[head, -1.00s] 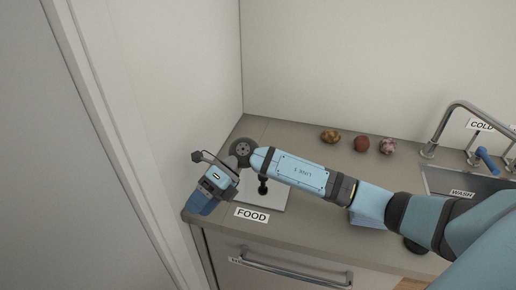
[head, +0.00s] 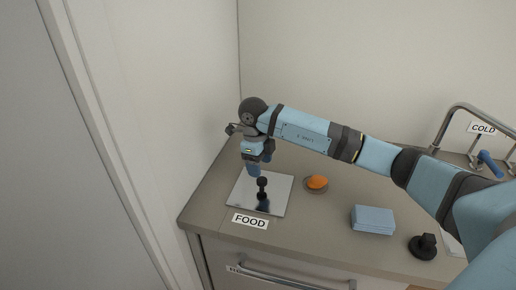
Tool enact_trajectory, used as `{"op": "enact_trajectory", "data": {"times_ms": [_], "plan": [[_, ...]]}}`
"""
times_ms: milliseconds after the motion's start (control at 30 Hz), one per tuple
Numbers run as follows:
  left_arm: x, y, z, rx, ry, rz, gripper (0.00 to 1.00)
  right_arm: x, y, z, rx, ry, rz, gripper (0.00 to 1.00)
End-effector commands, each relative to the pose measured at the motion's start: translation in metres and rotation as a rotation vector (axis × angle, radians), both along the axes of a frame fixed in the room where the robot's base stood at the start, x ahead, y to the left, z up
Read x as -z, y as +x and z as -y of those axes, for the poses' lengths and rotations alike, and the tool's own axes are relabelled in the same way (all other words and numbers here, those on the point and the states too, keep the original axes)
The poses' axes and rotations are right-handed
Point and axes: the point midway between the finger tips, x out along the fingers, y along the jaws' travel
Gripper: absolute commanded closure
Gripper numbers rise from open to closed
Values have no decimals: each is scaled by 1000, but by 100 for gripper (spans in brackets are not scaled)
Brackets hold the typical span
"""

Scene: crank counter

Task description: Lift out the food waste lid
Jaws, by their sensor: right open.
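The food waste lid (head: 278,197) is a shiny square plate set in the counter at the left, behind the FOOD label (head: 250,220). A dark knob (head: 262,187) stands upright at its middle. My right gripper (head: 254,170) is open and points down just above and behind the knob. It looks close to the knob, but I cannot tell whether they touch. The fingertips are small and partly merge with the knob in the picture. My left gripper is not in view.
An orange item on a small round dish (head: 322,189), a light blue block (head: 372,220) and a black knobbed stopper (head: 424,245) are on the counter (head: 300,232) to the right. The sink tap (head: 445,125) stands at far right. A wall closes the left side.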

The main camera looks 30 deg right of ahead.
Motion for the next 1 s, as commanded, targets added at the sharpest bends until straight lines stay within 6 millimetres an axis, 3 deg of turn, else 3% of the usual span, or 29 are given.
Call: {"op": "enact_trajectory", "data": {"times_ms": [100,333,767,867,1000], "plan": [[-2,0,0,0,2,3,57,24,-3,1,1,2,-3,35],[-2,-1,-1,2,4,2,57,55,-6,3,1,0,-1,35],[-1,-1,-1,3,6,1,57,66,-7,4,0,2,1,35],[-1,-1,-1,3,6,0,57,66,-7,4,0,2,1,53],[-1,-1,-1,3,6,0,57,66,-7,4,0,1,0,85]]}}
